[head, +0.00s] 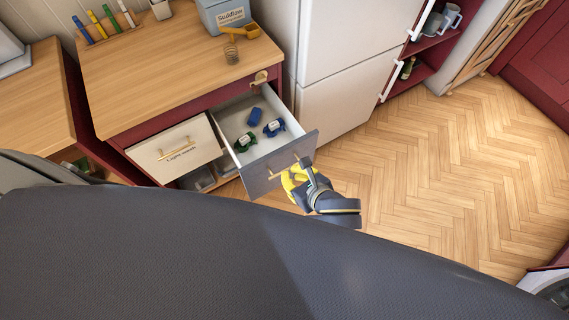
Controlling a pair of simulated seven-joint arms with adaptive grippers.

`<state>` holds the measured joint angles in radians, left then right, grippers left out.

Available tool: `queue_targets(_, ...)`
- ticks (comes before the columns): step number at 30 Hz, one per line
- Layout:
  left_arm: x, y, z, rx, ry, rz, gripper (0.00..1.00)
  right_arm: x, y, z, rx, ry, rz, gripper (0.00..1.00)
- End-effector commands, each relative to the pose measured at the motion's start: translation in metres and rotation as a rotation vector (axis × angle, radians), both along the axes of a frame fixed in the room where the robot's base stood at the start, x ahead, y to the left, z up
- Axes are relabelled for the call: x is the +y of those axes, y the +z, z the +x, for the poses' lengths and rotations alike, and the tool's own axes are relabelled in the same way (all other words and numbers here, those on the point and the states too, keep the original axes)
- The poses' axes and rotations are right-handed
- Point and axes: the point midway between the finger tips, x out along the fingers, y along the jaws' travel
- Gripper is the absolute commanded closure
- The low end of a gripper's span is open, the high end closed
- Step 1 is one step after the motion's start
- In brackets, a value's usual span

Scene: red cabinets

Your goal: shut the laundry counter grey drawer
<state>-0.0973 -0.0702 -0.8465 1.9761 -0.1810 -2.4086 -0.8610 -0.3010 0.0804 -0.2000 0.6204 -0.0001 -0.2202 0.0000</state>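The grey drawer (280,163) of the wooden-topped laundry counter (160,62) is pulled out, with its inside showing. Its front is grey with a brass bar handle. Two blue items and a green one (246,143) lie in it. My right gripper is not in view.
A cream "Lights wash" front (174,150) is left of the open drawer. A detergent box (224,14), a yellow scoop (240,32) and a coil (231,54) stand on the counter. A white fridge (345,70) is to the right. The wooden floor (450,170) is clear.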

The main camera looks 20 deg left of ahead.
Motion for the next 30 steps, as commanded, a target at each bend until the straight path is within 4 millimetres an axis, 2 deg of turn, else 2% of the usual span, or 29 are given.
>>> queue_targets(3,-0.017,-0.011,-0.008,0.078,-0.042,-0.049,1.0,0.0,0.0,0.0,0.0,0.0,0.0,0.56)
queue_targets(8,-0.02,-0.02,-0.008,0.11,-0.064,-0.066,1.0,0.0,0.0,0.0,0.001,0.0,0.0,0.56)
queue_targets(26,0.032,-0.087,0.037,0.108,-0.063,-0.064,1.0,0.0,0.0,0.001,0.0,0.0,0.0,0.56)
queue_targets(30,0.045,-0.086,0.049,0.108,-0.063,-0.066,1.0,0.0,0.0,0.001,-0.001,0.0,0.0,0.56)
